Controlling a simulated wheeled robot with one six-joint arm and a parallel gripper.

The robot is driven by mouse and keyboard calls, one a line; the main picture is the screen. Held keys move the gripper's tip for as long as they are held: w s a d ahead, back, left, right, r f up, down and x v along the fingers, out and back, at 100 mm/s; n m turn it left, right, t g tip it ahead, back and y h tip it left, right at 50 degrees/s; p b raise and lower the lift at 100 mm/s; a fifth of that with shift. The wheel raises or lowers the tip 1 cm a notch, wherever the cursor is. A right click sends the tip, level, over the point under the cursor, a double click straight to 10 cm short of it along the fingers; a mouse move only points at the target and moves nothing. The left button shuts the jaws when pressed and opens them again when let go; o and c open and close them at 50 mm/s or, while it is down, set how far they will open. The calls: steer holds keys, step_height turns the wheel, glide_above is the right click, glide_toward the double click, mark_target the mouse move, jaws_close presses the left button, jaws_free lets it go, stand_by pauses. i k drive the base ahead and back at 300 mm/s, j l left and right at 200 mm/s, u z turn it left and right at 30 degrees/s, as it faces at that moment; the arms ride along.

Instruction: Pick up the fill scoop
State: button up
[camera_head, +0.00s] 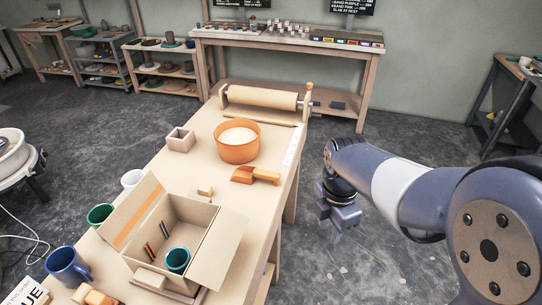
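The orange fill scoop (254,175) lies on the wooden table (208,134), just in front of an orange tub (237,143) with pale contents. Its handle points right, toward the table's right edge. My gripper (341,219) hangs over the floor to the right of the table, apart from the scoop. The gripper is small and dark in this view, and its fingers cannot be made out clearly.
An open cardboard box (222,232) holding a green cup (177,260) stands in front of the scoop. A paper roller (262,98) is at the table's far end. A small wooden box (180,140) sits left of the tub. Small blocks (205,192) lie near the scoop.

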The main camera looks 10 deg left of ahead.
mark_target(246, 174)
steer(key=i+l+u, duration=0.1)
steer(key=i, duration=0.4)
steer(key=i+l+u, duration=0.1)
steer(key=i+l, duration=0.15)
steer(key=i, duration=0.25)
steer(key=i+l+u, duration=0.1)
steer(key=i, duration=0.4)
steer(key=i+l+u, duration=0.1)
steer(key=u, duration=1.3)
